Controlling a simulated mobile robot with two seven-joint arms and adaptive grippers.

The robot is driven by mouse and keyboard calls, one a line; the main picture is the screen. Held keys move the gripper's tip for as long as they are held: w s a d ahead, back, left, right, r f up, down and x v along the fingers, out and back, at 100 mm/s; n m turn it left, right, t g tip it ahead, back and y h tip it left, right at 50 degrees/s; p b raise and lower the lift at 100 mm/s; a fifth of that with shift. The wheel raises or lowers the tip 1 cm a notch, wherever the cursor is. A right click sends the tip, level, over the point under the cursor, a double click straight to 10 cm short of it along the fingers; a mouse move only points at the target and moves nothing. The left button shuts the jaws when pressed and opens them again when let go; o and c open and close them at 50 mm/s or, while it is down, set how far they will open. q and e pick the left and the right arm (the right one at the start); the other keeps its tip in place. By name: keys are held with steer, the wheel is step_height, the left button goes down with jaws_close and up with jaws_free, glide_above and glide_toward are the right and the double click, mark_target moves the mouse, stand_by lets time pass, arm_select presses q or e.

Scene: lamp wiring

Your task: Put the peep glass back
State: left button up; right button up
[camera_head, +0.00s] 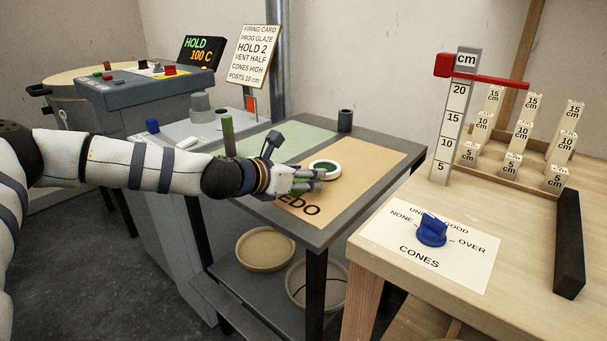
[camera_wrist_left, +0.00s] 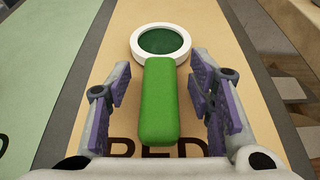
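The peep glass has a white ring around a dark green lens (camera_head: 324,167) and a bright green handle. It lies on the tan "REDO" half of the grey-edged table (camera_head: 365,206), and it also shows in the left wrist view (camera_wrist_left: 158,110). My left gripper (camera_head: 312,180) is at the handle; in the left wrist view (camera_wrist_left: 160,108) its purple-padded fingers stand open on both sides of the handle, with a gap on each side. The ring is beyond the fingertips. My right gripper is in no view.
A dark cylinder (camera_head: 345,120) stands at the table's back edge, and a green upright post (camera_head: 228,136) is behind my left arm. Bowls (camera_head: 264,248) sit on the shelf below. At right, a wooden bench holds a blue knob (camera_head: 432,231) and a height gauge (camera_head: 455,118).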

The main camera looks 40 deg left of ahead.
arm_select(q)
steer(key=shift+f, duration=0.15)
steer(key=shift+s, duration=0.15)
steer(key=p+v, duration=0.1)
steer(key=v, duration=0.3)
steer(key=p+v, duration=0.1)
steer(key=v, duration=0.2)
steer(key=p+v, duration=0.2)
steer(key=v, duration=0.2)
steer(key=shift+s+a, duration=0.3)
steer(key=shift+s, duration=0.15)
steer(key=shift+f, duration=0.25)
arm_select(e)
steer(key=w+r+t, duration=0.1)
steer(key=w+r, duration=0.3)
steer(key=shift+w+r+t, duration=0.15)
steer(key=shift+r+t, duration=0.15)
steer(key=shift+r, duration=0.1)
